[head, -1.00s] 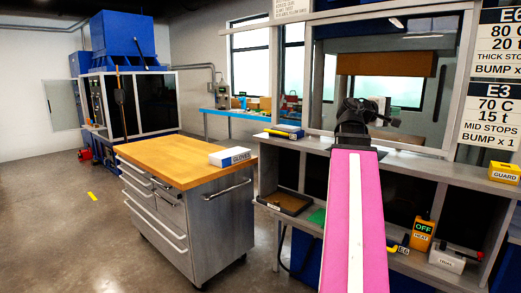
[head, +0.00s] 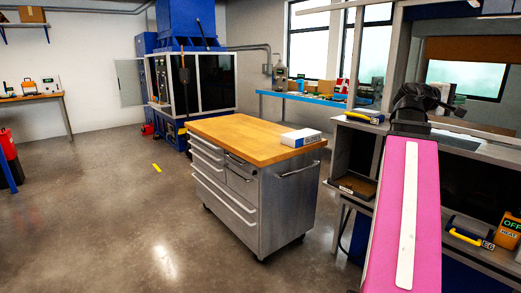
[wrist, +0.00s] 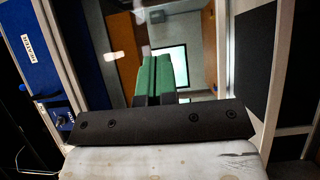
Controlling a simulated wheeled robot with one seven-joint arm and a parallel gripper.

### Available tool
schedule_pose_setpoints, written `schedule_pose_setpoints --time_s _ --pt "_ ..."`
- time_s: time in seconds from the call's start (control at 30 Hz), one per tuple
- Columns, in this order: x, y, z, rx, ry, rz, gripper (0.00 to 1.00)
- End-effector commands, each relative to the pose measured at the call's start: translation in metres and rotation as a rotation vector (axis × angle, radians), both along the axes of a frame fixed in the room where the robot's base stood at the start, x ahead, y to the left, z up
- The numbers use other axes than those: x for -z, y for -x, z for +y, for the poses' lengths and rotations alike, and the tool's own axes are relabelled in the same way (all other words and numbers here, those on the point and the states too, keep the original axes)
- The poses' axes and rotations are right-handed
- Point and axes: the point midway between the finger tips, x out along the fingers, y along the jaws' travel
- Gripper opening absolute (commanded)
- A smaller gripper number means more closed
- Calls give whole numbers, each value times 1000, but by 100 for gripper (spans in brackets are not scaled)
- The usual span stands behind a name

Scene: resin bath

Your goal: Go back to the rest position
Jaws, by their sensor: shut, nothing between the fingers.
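My gripper (wrist: 157,72) shows in the wrist view as two green fingers lying side by side, shut with nothing between them. In the head view my gripper (head: 420,98) is a dark shape at the far end of my pink arm, in front of the grey bench frame; its fingers cannot be made out there. It appears clear of the bench top, but the exact gap cannot be told.
A grey bench (head: 465,140) with open shelves stands at right. A yellow-handled tool (head: 467,236) and an orange heat box (head: 509,232) lie there. A wood-topped drawer cart (head: 245,137) carries a white box (head: 300,138). The floor at left (head: 110,220) is open.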

Motion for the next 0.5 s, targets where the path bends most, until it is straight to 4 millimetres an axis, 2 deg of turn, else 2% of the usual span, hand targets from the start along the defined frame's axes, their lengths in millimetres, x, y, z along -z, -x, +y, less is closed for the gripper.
schedule_pose_setpoints --time_s 0.27,0.5 --pt "31 -20 8 -40 -65 -15 0" --pt "74 -45 22 -90 -158 -35 0"
